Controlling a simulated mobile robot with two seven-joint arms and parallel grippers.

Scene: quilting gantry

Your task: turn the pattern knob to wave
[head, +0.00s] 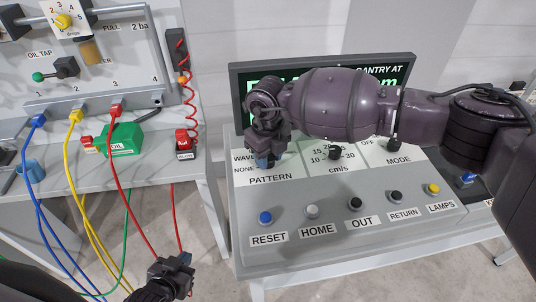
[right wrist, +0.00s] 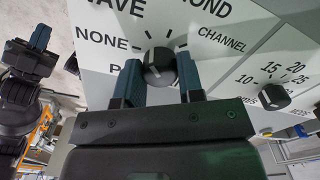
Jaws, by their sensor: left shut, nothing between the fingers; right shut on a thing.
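The black pattern knob (right wrist: 158,68) stands on the white dial plate in the right wrist view. The plate reads NONE at the left, WAVE at the upper left, part of another word at the top and CHANNEL at the right. I cannot tell surely which mark the knob points at. My right gripper (right wrist: 159,85) is shut on the knob, one blue-grey finger on each side. In the head view my right gripper (head: 264,160) hides the knob above the PATTERN label. My left gripper (head: 172,275) is shut and empty at the lower left, away from the panel.
The speed knob (head: 334,152) and the mode switch (head: 392,145) are right of the pattern dial. A front row of buttons includes blue RESET (head: 265,218) and yellow LAMPS (head: 432,189). A dark screen (head: 241,85) stands behind. Coloured cables hang from the left bench (head: 205,160).

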